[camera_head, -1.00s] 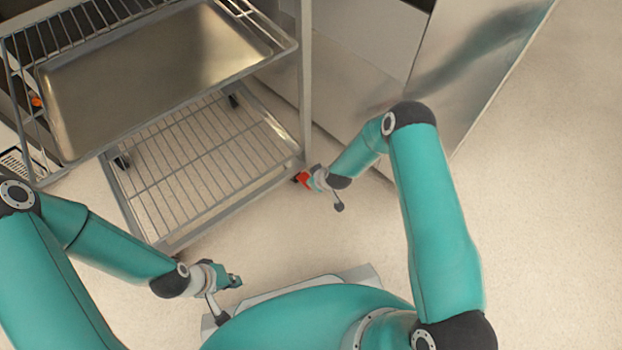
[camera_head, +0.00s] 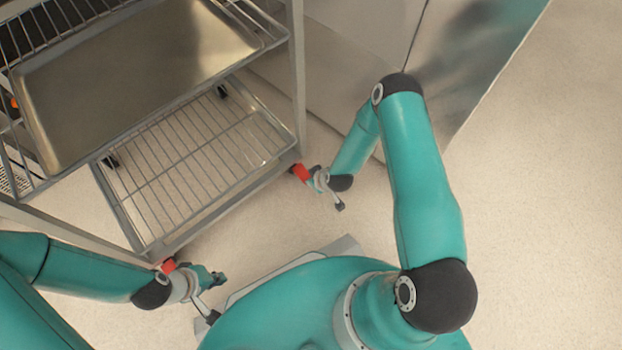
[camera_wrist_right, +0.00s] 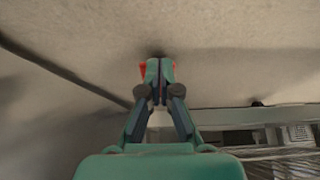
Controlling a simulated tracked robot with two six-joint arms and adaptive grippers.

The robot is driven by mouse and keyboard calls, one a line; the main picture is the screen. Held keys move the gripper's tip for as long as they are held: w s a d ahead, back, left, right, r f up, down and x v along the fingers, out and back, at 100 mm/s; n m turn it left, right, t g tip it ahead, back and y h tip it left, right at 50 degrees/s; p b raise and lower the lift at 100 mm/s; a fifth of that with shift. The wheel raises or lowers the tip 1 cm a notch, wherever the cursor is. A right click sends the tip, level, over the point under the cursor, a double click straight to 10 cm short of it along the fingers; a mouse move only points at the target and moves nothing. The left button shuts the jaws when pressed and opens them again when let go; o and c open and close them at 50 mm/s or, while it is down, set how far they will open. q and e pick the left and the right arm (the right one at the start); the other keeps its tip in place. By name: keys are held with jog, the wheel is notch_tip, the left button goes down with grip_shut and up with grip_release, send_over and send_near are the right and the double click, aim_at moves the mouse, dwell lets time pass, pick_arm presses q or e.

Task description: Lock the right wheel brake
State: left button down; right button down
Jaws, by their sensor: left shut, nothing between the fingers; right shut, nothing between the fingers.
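The right wheel brake is a small red pedal (camera_head: 300,172) at the bottom right front corner of the wheeled rack (camera_head: 299,75). My right gripper (camera_head: 313,183) is shut and empty, close against the pedal; contact cannot be told for sure in the head view. A second red pedal (camera_head: 168,265) is at the rack's near left corner. My left gripper (camera_head: 217,279) is shut and empty, just right of that pedal.
The rack holds a metal tray (camera_head: 130,75) above a wire shelf (camera_head: 190,165). A steel cabinet (camera_head: 465,70) stands behind my right arm. The floor (camera_head: 545,220) on the right is clear.

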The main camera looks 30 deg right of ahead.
jog(key=shift+r, duration=0.15)
jog(key=shift+r+p, duration=0.6)
jog(key=shift+r, duration=0.1)
jog(key=s+f+p+v, duration=0.1)
jog(key=p+v, duration=0.5)
jog(key=v, duration=0.6)
jog(key=shift+s+d, duration=0.25)
jog(key=shift+s, duration=0.75)
